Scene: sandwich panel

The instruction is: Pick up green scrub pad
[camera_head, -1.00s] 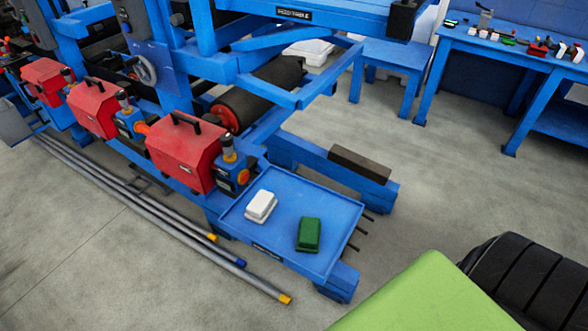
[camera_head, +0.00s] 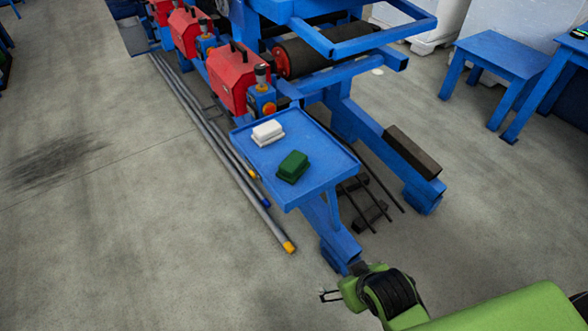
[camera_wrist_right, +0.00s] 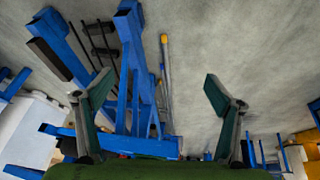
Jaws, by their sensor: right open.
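The green scrub pad (camera_head: 292,166) lies on the blue tray (camera_head: 322,183) at the end of the blue machine in the head view. A white pad (camera_head: 267,132) lies behind it to the left on the same tray, apart from it. My right gripper (camera_head: 330,295) is below the tray in the head view, clear of the pad. In the right wrist view my right gripper (camera_wrist_right: 158,84) has its two fingers spread with nothing between them. I cannot make out the green scrub pad in that view. My left gripper is in no view.
The machine's blue leg (camera_head: 340,246) stands near my right gripper. Long grey pipes (camera_head: 238,188) lie on the floor left of the tray. Red boxes (camera_head: 230,80) line the machine behind. A blue bench (camera_head: 500,58) stands at the back right. Floor at the left is open.

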